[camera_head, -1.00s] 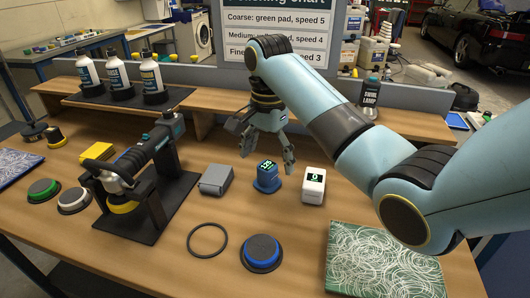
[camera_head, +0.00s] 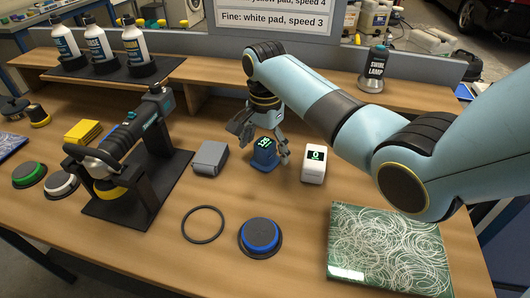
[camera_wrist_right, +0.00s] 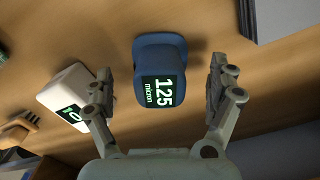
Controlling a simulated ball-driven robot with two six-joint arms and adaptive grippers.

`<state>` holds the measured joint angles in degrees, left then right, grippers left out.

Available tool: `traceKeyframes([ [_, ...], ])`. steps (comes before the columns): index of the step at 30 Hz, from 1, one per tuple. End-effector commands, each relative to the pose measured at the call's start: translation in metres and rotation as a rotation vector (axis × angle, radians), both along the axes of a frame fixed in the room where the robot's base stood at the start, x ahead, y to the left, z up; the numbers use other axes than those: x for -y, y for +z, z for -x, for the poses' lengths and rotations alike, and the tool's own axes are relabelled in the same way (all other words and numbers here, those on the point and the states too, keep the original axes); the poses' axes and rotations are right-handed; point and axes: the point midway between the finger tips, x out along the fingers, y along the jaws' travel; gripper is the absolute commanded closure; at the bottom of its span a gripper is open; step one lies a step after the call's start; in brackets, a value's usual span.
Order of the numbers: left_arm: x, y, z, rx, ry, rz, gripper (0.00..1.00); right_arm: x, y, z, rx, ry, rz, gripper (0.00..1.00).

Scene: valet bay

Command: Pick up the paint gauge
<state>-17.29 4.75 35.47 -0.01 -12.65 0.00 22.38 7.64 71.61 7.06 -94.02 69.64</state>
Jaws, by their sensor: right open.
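The paint gauge (camera_head: 264,156), a blue block with a lit screen, stands upright on the wooden bench. In the right wrist view the gauge (camera_wrist_right: 158,68) reads 125 micron. My right gripper (camera_head: 262,143) is open and empty. Its fingers reach down around the gauge's upper part, one at each side. In the wrist view there are gaps between both fingers and the gauge, so it is not gripped. My left gripper is not in view.
A white device (camera_head: 314,164) with a green zero stands close to the right of the gauge. A grey block (camera_head: 210,157) sits to its left. A black ring (camera_head: 203,225), a blue-topped puck (camera_head: 260,234) and a scratched green panel (camera_head: 388,250) lie nearer. A polisher (camera_head: 130,150) stands farther left.

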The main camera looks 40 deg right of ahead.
Motion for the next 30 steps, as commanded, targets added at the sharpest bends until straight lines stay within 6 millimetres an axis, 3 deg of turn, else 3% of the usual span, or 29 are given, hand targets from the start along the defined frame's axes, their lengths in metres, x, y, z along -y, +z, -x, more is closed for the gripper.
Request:
traceKeyframes([
  [4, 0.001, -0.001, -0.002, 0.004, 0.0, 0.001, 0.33, 0.0, -0.019, 0.0, -0.001, 0.0, -0.001, 0.1],
  [12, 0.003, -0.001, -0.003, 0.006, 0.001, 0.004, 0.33, 0.0, -0.022, 0.0, 0.001, 0.0, 0.0, 0.1],
  [27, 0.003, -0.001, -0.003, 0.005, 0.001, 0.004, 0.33, 0.0, -0.022, 0.0, 0.001, 0.0, 0.0, 0.75],
  [30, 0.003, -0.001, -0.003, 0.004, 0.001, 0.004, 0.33, 0.0, -0.022, 0.0, 0.001, 0.0, 0.0, 0.81],
])
